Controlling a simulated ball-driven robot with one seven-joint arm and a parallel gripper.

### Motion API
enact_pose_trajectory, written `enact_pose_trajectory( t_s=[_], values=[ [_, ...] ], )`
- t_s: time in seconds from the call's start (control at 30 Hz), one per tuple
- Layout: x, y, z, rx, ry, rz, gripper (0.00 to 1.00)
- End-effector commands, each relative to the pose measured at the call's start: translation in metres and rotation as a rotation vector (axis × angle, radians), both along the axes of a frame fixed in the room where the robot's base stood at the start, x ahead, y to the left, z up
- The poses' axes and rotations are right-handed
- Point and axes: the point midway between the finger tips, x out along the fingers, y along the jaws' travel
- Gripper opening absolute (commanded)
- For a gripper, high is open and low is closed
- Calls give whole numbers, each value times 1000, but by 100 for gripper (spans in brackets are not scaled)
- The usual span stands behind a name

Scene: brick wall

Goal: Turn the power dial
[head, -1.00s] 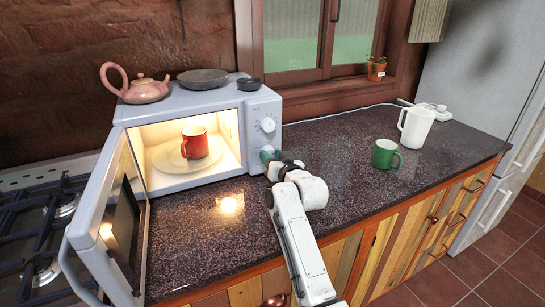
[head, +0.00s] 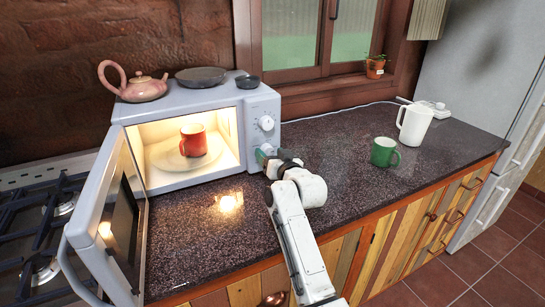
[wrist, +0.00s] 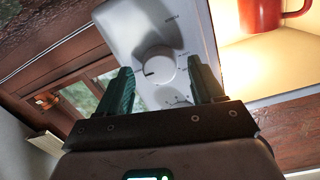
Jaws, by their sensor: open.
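The white microwave (head: 190,101) stands on the dark counter with its door swung open to the left. A round dial (head: 266,123) shows on its control panel, above my gripper. My gripper (head: 262,155) is at the lower part of the panel, and its arm hides what lies there. In the wrist view, a round white dial (wrist: 159,69) with a dark mark shows between the two green fingertips of my gripper (wrist: 160,75). The fingers are open, one on each side of it. I cannot tell whether they touch it or whether it is the same dial.
A red mug (head: 193,141) sits on the plate inside the lit microwave. A teapot (head: 144,88), a dark pan (head: 201,77) and a small dark bowl (head: 248,82) are on top. A green mug (head: 384,152) and a white pitcher (head: 414,124) stand at the right. The middle counter is clear.

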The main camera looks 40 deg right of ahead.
Motion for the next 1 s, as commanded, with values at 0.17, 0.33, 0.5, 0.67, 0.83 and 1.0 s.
enact_pose_trajectory(
  t_s=[0.17, 0.33, 0.5, 0.67, 0.83, 1.0],
  values=[
    [-10, 3, 0, -2, 1, 0, 67],
    [-34, 11, 1, -2, 1, 0, 67],
    [-64, 21, 4, -2, 2, 0, 67],
    [-87, 28, 6, -2, 2, 0, 67],
    [-100, 32, 8, 0, 1, 1, 67],
    [-102, 33, 9, 1, 0, 1, 67]
  ],
)
